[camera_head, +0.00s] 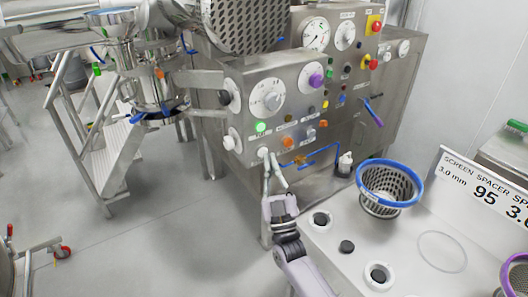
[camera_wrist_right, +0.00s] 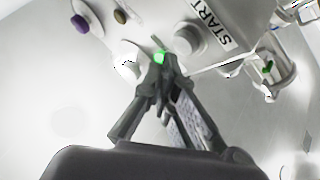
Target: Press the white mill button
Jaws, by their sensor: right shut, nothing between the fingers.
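A white round button (camera_wrist_right: 188,40) stands beside a START label (camera_wrist_right: 222,30) in the right wrist view. A lit green point (camera_wrist_right: 160,57) shows right by the fingertips. In the head view the steel control panel (camera_head: 245,110) carries a lit green button (camera_head: 260,127) and a white round knob (camera_head: 229,142) at its lower left. My right gripper (camera_head: 271,165) is shut and empty, in front of the panel's lower edge; its fingers also show in the right wrist view (camera_wrist_right: 162,66). I cannot tell whether the fingertips touch the panel. My left gripper is not in view.
A steel bench (camera_head: 335,262) with round holes lies to the right of my arm. It carries a blue-rimmed mesh basket (camera_head: 390,190) and a sign (camera_head: 485,192). A purple knob (camera_head: 316,80) and orange buttons sit on the panel.

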